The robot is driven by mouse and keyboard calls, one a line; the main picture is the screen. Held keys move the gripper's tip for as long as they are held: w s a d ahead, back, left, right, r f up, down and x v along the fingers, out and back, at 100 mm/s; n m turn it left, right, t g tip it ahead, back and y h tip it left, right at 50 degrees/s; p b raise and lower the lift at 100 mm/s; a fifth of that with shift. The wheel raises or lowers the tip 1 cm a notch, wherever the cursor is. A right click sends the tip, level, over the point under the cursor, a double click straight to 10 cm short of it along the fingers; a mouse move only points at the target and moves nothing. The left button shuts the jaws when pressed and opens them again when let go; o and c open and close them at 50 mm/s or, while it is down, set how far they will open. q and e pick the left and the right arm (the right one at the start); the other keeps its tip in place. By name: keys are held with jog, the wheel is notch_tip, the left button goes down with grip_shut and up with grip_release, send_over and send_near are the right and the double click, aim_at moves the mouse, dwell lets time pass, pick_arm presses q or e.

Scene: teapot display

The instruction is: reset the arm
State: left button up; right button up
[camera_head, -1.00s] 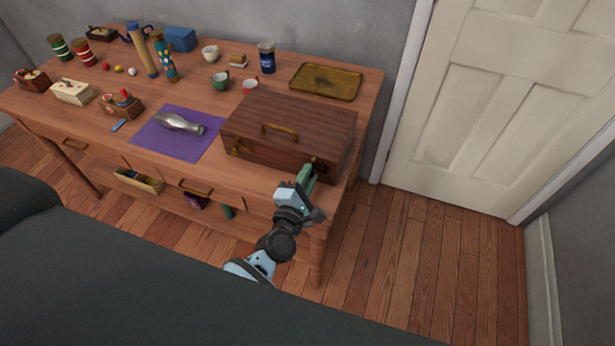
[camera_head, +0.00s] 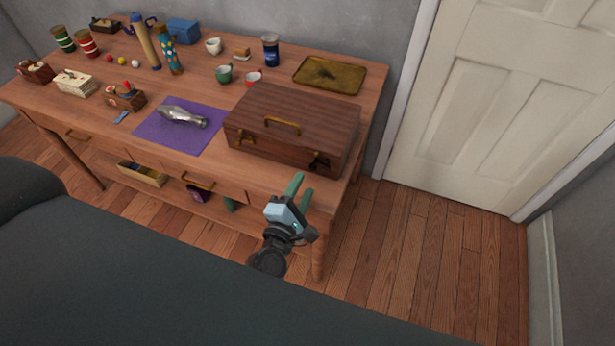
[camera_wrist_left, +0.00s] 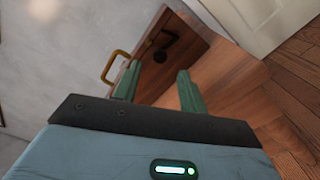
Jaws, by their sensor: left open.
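My left gripper (camera_head: 300,188) is in front of the table's front edge, below the right end of the closed brown wooden case. Its two green fingers are apart with nothing between them. In the left wrist view the open fingers (camera_wrist_left: 157,88) point toward the case (camera_wrist_left: 168,48), with its brass handle and a dark latch showing. The case (camera_head: 290,125) lies flat at the right front of the wooden table and the gripper looks clear of it. My right gripper does not show.
A purple mat (camera_head: 152,137) with a silver bottle-like object (camera_head: 183,117) lies left of the case. A brass tray (camera_head: 330,75), cups and other small items stand behind on the table (camera_head: 215,158). Floor is clear toward the white door (camera_head: 480,110).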

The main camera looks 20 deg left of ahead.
pick_arm(q)
jog(key=shift+s, duration=1.05)
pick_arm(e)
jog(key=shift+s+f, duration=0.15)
pick_arm(q)
jog(key=s+a+f+m+g+p, duration=0.1)
jog(key=s+f+m+g, duration=0.2)
jog(key=s+m, duration=0.5)
jog(key=s+a+f+m+g+h+p, duration=0.1)
jog(key=s+a+f+m+g, duration=0.1)
jog(key=s+m, duration=0.6)
jog(key=s+a+f+m+g+p, duration=0.1)
jog(key=s+f+m+g, duration=0.3)
jog(key=s+m, duration=0.4)
jog(key=s+f, duration=0.1)
jog(key=s, duration=0.2)
jog(key=shift+s+a+f, duration=0.25)
jog(key=shift+s, duration=0.1)
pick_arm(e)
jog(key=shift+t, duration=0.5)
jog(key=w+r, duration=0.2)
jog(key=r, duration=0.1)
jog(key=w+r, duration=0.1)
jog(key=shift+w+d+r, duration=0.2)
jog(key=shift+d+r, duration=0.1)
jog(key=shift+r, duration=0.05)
